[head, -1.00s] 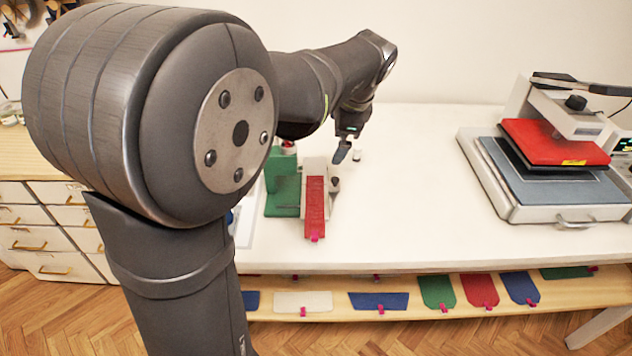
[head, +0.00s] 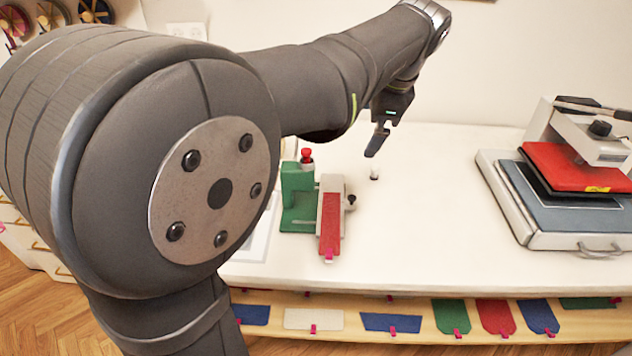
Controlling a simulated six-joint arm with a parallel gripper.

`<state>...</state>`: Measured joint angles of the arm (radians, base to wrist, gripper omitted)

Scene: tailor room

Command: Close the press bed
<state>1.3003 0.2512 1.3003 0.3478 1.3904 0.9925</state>
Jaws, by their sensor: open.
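The press (head: 565,135) stands at the right of the white table in the head view. Its red upper plate (head: 580,168) hangs over the grey-blue pad of the press bed (head: 545,214). The bed shows in front of and to the left of the red plate, with a light frame and a metal handle (head: 600,250) on its front edge. The press's right side is cut off by the picture edge. My gripper (head: 376,145) is open and empty above the table, well left of the press. Its fingers overlap in this view.
A green fixture (head: 296,195) and a red-topped clamp-like piece (head: 330,220) stand left of centre. The table between there and the press is clear. Coloured pieces lie on a lower shelf (head: 470,330).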

